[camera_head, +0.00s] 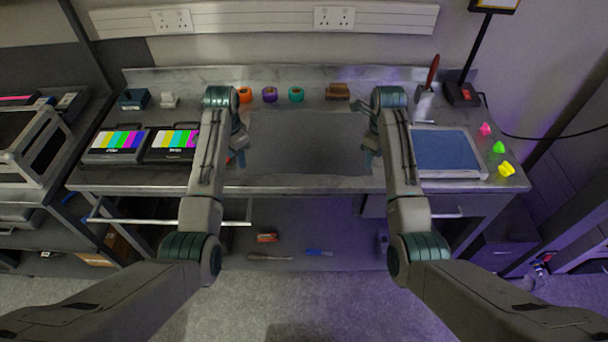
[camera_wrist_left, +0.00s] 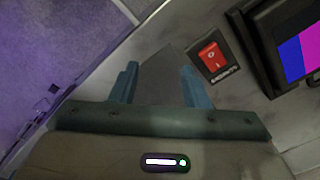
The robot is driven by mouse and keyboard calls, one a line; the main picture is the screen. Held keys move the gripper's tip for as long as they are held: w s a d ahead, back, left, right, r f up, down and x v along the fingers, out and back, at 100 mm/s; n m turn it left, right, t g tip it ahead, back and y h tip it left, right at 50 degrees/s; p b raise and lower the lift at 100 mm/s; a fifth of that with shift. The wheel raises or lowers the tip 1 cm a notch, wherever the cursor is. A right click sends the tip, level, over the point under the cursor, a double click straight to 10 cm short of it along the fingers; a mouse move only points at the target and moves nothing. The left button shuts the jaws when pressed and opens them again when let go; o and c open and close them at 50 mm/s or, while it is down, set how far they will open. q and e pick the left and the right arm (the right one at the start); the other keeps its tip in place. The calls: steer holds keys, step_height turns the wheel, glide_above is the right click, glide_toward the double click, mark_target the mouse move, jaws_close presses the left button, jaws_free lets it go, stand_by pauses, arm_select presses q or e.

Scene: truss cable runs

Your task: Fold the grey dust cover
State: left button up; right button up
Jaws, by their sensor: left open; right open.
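The grey dust cover (camera_head: 308,142) lies flat and spread out on the middle of the metal bench. My left gripper (camera_head: 239,151) is open at the cover's left edge. In the left wrist view a grey corner of the cover (camera_wrist_left: 163,78) shows between the two blue fingers of my left gripper (camera_wrist_left: 160,86); I cannot tell whether they touch it. My right gripper (camera_head: 369,152) is open at the cover's right edge, partly hidden by its own arm.
Two colour-bar screens (camera_head: 116,142) stand left of the cover. A blue-topped tray (camera_head: 446,151) is at the right, beside several bright small pieces (camera_head: 499,147). Tape rolls (camera_head: 270,94) line the back. A red switch (camera_wrist_left: 211,57) is near my left gripper.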

mark_target(244, 172)
arm_select(q)
steer(key=shift+m, duration=0.3)
steer(key=shift+w+d+f, duration=0.15)
steer(key=shift+w+f, duration=0.1)
steer(key=shift+f, duration=0.8)
steer(key=shift+w+d+f, duration=0.1)
steer(key=shift+w+f, duration=0.2)
steer(key=shift+f, duration=0.75)
steer(key=shift+w+d+f, duration=0.15)
steer(key=shift+w+f, duration=0.1)
steer(key=shift+f, duration=0.8)
arm_select(e)
steer(key=shift+m, duration=0.7)
steer(key=shift+w+a+f, duration=0.15)
steer(key=shift+w+f, duration=0.1)
steer(key=shift+f, duration=0.8)
steer(key=shift+w+a+f, duration=0.1)
steer(key=shift+w+f, duration=0.2)
steer(key=shift+f, duration=0.75)
steer(key=shift+w+a+f, duration=0.15)
steer(key=shift+w+f, duration=0.1)
steer(key=shift+f, duration=0.8)
arm_select(q)
steer(key=shift+f, duration=0.2)
arm_select(e)
steer(key=shift+f, duration=0.2)
arm_select(q)
jaws_close()
arm_select(e)
jaws_close()
